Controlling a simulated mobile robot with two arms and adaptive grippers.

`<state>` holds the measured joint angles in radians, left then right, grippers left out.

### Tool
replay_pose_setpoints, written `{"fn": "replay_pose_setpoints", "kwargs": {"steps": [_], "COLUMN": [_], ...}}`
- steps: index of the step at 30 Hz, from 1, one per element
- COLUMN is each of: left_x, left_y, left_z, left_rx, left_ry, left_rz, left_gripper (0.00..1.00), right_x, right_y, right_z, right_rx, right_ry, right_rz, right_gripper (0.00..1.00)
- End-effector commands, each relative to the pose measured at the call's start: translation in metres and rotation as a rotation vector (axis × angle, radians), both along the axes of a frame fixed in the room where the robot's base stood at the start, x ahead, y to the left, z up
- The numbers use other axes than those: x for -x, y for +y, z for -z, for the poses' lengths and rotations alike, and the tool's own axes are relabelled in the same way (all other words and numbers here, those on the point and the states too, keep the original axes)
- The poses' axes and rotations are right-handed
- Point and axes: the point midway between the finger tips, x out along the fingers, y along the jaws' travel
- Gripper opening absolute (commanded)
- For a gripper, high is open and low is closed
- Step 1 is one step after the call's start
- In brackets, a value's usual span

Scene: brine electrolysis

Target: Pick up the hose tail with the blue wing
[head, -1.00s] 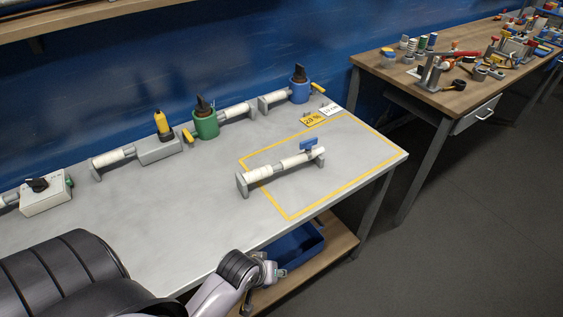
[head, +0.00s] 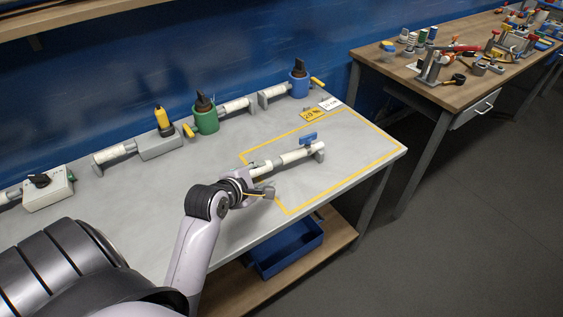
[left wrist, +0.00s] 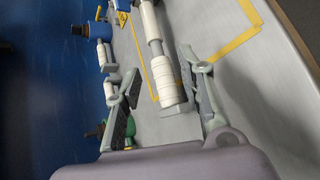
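The hose tail with the blue wing, a white ribbed tube (head: 288,159), lies in grey end holders on the grey bench, partly inside the yellow outline. Its blue wing (head: 308,138) stands up near the far right end. My left gripper (head: 262,180) is at the tube's near left end and hides part of that end. In the left wrist view my left gripper (left wrist: 160,65) is open. The white tube (left wrist: 171,91) runs between its spread fingers, with no visible grip on it. The blue wing cannot be made out there. My right gripper is not in view.
A blue bin (head: 288,248) sits below.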

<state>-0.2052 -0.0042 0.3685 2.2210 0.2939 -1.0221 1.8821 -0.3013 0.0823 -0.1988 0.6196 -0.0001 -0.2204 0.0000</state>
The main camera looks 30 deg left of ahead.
Motion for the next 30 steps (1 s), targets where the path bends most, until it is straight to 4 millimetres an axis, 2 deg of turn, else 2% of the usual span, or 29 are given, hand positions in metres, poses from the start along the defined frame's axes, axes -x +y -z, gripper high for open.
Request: {"fn": "replay_pose_setpoints", "kwargs": {"steps": [5, 15, 21, 30], "left_x": [-0.015, -0.072, -0.099, -0.114], "left_y": [0.008, 0.015, 0.018, 0.021], "left_z": [0.001, 0.034, 0.051, 0.06], "left_rx": [0.067, 0.062, 0.063, 0.062], "left_ry": [-0.031, -0.029, -0.029, -0.029], "left_rz": [-0.051, -0.048, -0.048, -0.048], "left_gripper": [0.36, 0.36, 0.36, 0.36], "right_x": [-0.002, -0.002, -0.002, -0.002], "right_y": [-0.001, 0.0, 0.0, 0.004], "right_z": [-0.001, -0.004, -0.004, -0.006], "right_rx": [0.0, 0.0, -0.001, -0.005], "right_ry": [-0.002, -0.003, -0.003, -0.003], "right_rz": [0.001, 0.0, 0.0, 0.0], "right_gripper": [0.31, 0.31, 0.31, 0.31]}}
